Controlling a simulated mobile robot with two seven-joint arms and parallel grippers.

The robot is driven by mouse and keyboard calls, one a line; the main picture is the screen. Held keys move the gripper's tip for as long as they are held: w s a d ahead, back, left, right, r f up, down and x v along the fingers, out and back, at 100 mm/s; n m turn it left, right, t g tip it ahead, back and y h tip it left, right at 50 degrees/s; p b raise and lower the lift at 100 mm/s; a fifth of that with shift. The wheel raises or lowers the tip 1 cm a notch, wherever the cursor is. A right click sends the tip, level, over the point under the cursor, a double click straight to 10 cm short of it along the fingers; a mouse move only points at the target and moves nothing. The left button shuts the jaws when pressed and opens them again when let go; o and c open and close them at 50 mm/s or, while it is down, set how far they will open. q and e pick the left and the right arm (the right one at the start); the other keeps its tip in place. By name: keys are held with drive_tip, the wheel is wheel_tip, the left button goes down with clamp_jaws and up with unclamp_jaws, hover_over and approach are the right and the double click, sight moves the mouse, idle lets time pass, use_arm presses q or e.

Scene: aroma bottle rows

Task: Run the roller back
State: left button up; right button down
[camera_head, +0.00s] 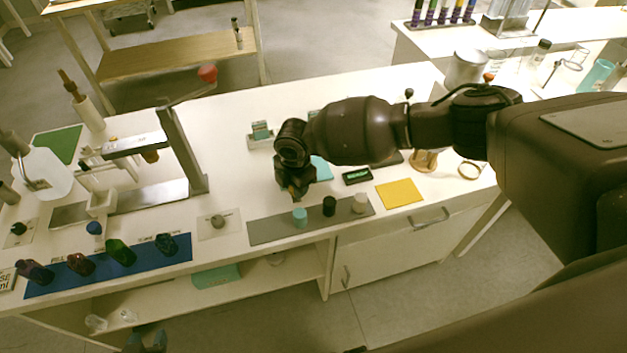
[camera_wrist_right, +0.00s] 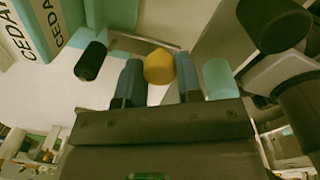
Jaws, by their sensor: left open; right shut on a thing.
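My right gripper (camera_head: 295,193) is above the back edge of a grey strip on the table. In the right wrist view, its blue-grey fingers (camera_wrist_right: 160,84) are shut on a yellow, rounded piece (camera_wrist_right: 160,67). The head view shows little of this piece. A teal cap (camera_head: 300,217), a black cap (camera_head: 329,206) and a pale cap (camera_head: 360,202) stand on the grey strip (camera_head: 270,231). I cannot tell which thing is the roller. My left gripper (camera_head: 147,341) is low at the bottom edge, in front of the table, with its two fingertips apart.
A blue mat (camera_head: 58,284) with several dark bottles lies at the front left. Behind it stands a metal press (camera_head: 183,150) with a red knob. A yellow sheet (camera_head: 400,193) and a small dark tray (camera_head: 356,177) lie right of my right gripper. The table's back middle is clear.

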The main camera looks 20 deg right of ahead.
use_arm(q)
drive_tip(key=shift+w+d, duration=0.1)
drive_tip(key=shift+w, duration=0.05)
use_arm(e)
drive_tip(key=shift+a, duration=0.3)
drive_tip(key=c, duration=0.8)
unclamp_jaws()
drive_tip(key=shift+a, duration=0.1)
use_arm(q)
drive_tip(key=shift+w+r, duration=0.1)
drive_tip(key=shift+w+r+p, duration=0.1)
drive_tip(key=shift+r+p, duration=0.6)
drive_tip(key=shift+r, duration=0.15)
use_arm(e)
drive_tip(key=r, duration=1)
drive_tip(key=shift+s+d+r, duration=0.25)
drive_tip(key=shift+r, duration=0.15)
use_arm(q)
drive_tip(key=shift+w+r, duration=0.1)
drive_tip(key=shift+w, duration=0.05)
